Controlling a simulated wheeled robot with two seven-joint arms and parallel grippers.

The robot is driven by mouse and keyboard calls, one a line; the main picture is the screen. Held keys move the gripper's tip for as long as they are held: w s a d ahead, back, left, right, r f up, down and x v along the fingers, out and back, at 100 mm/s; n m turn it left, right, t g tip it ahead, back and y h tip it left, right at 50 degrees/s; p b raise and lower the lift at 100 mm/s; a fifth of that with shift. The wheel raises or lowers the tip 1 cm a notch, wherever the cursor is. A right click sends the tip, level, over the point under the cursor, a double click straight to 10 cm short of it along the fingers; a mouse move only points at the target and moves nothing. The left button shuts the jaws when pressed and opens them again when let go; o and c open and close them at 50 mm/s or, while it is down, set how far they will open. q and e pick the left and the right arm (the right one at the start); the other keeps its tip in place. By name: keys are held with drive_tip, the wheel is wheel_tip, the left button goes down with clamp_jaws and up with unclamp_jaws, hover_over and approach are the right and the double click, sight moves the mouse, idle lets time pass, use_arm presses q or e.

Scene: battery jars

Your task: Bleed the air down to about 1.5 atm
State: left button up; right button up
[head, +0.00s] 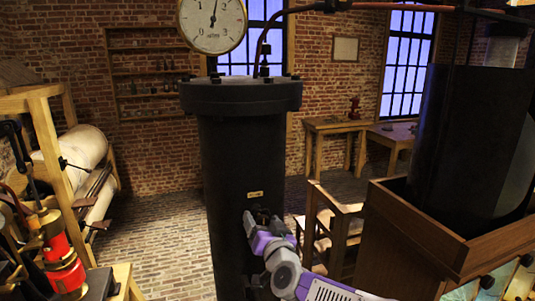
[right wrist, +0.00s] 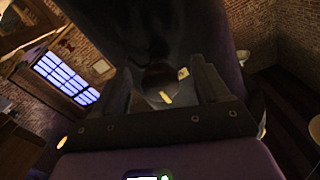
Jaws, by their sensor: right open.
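A tall black cylinder (head: 240,150) with a bolted lid stands in the middle of the head view. A round white gauge (head: 212,24) sits above it; its thin needle points almost straight up, slightly right, and the numbers are too small to read surely. A small brass plate (head: 255,194) is on the cylinder's front. My right gripper (head: 262,216) is at the cylinder just below the plate. In the right wrist view my gripper's two dark fingers (right wrist: 163,86) are apart, with a dark round knob (right wrist: 158,76) between or beyond them; contact cannot be told. My left gripper is not seen.
A wooden box (head: 420,232) holding a large dark cylinder stands close on the right. A wooden frame with a pale roll (head: 82,155) and red-and-brass apparatus (head: 62,262) are at left. A pipe (head: 262,45) rises from the lid. Brick floor shows between.

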drive_tip(key=shift+s, duration=0.1)
drive_tip(key=shift+s+d, duration=0.1)
drive_tip(key=shift+s, duration=0.25)
drive_tip(key=b+v, duration=0.1)
drive_tip(key=v, duration=0.3)
drive_tip(key=shift+b, duration=0.3)
